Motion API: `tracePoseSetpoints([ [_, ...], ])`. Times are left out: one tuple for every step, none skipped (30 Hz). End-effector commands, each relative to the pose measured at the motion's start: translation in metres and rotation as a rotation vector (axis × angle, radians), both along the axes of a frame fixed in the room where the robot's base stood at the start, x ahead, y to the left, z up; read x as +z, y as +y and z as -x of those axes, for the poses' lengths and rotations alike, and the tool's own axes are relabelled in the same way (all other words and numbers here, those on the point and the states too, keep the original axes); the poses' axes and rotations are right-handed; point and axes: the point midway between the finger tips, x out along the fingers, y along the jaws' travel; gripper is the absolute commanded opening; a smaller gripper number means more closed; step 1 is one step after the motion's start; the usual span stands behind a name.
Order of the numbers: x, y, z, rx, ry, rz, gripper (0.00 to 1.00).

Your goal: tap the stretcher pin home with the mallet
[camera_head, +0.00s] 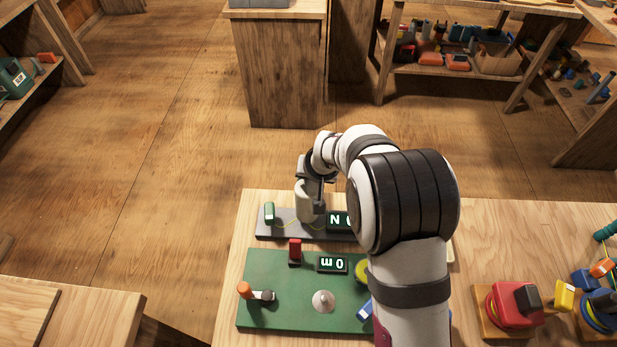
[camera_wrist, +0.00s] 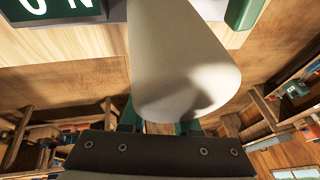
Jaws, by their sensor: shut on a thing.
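The mallet's pale cylindrical head (camera_head: 307,204) is over the grey board (camera_head: 285,226) at the back of the bench; whether it touches anything there is unclear. It fills the middle of the wrist view (camera_wrist: 185,65). My gripper (camera_head: 319,186) is shut on the mallet, with a tan strip, probably its handle, between the fingers (camera_wrist: 158,127). A short green post (camera_head: 269,212) stands at the board's left end, apart from the head; it also shows at the wrist view's top (camera_wrist: 245,14). I cannot tell whether this is the stretcher pin. The mallet may hide other parts.
A green mat (camera_head: 275,318) nearer me holds a red-and-black piece (camera_head: 295,251), an orange-ended tool (camera_head: 246,290), a grey cone (camera_head: 323,301) and a yellow ring (camera_head: 362,271). My arm covers its right side. Other tackle (camera_head: 515,304) stands further right.

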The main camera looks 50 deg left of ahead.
Motion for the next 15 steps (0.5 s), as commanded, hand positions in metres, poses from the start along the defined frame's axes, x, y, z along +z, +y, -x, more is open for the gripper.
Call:
tracePoseSetpoints([
  [0.010, 0.001, -0.001, -0.001, -0.003, -0.004, 0.00],
  [0.014, 0.001, -0.001, 0.000, -0.003, -0.003, 0.00],
  [0.019, 0.001, -0.001, -0.001, -0.003, -0.004, 0.00],
  [0.023, 0.001, -0.001, -0.001, -0.002, -0.003, 0.00],
  [0.025, 0.001, -0.001, -0.001, -0.002, -0.003, 0.00],
  [0.027, 0.001, -0.001, -0.002, -0.002, -0.002, 0.00],
  [0.028, 0.001, 0.000, -0.002, -0.002, -0.002, 0.00],
  [0.028, 0.000, -0.001, -0.002, -0.002, -0.002, 0.00],
  [0.028, 0.000, 0.000, -0.002, -0.002, -0.002, 0.00],
  [0.028, 0.000, -0.001, -0.002, -0.002, -0.002, 0.00],
  [0.028, 0.000, -0.001, -0.002, -0.002, -0.002, 0.00],
  [0.028, 0.000, -0.001, -0.002, -0.002, -0.002, 0.00],
  [0.028, 0.001, -0.001, -0.002, -0.002, -0.002, 0.00],
  [0.029, 0.001, -0.001, -0.002, -0.002, -0.003, 0.00],
  [0.030, 0.001, -0.001, -0.001, -0.004, -0.005, 0.00],
])
